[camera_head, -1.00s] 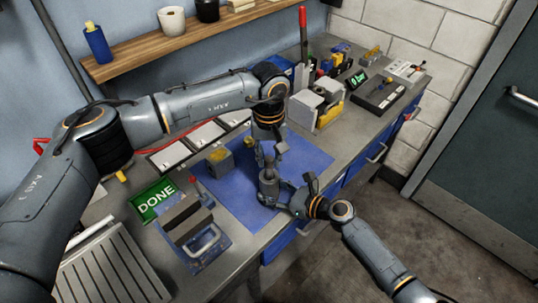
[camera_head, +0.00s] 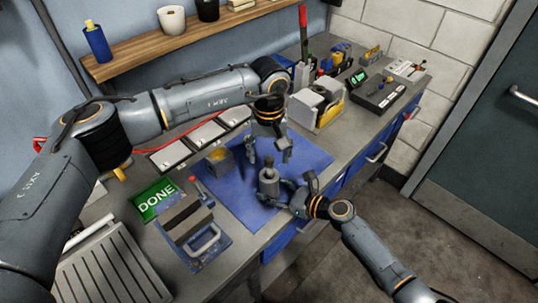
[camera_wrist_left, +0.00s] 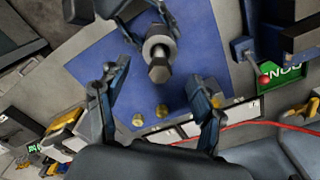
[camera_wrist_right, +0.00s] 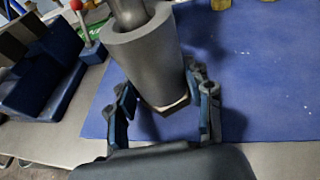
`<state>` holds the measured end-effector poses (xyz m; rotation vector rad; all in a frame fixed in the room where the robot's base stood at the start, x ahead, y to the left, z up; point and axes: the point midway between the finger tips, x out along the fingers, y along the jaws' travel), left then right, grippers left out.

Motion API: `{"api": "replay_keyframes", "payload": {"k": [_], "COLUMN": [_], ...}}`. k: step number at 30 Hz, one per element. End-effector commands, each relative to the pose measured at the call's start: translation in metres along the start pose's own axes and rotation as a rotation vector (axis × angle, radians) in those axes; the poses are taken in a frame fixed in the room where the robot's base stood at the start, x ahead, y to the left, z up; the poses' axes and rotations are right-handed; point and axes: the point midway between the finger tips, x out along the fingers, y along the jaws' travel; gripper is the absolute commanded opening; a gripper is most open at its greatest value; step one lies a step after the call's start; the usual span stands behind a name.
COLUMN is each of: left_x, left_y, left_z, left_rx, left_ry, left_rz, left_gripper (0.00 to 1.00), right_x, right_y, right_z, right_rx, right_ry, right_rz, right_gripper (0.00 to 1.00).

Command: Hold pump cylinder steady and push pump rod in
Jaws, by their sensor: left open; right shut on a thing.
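The grey pump cylinder (camera_head: 269,187) stands upright at the front edge of the blue mat. My right gripper (camera_head: 290,192) is shut on it from the right; the right wrist view shows the cylinder (camera_wrist_right: 148,65) between the fingers (camera_wrist_right: 160,112). The pump rod (camera_head: 268,163) comes out of the cylinder's top, a short length with a knob-like end showing. In the left wrist view the rod end (camera_wrist_left: 159,70) faces my camera. My left gripper (camera_head: 268,150) is open above the rod, its fingers spread apart and holding nothing.
A green DONE sign (camera_head: 154,200) and a dark block fixture (camera_head: 187,220) lie farther left. Grey and yellow equipment (camera_head: 318,105) stands at the back right.

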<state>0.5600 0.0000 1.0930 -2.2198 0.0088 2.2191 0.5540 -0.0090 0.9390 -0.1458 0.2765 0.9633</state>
Motion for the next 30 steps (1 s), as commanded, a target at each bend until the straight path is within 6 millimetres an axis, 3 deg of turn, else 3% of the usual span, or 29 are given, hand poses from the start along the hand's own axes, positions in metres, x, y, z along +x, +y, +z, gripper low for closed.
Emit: {"api": "replay_keyframes", "payload": {"k": [21, 30], "left_x": [-0.052, -0.061], "left_y": [0.000, 0.000], "left_z": [-0.001, 0.000], "left_rx": [-0.001, -0.001], "left_ry": [0.001, 0.000], "left_rz": [0.000, 0.000], "left_gripper": [0.67, 0.67], "right_x": [0.000, 0.000], "right_y": [-0.001, -0.001], "right_z": [0.001, 0.001], "right_rx": [-0.001, -0.001], "right_ry": [-0.001, -0.001], "right_rz": [-0.003, -0.002], "right_gripper": [0.33, 0.33]}}
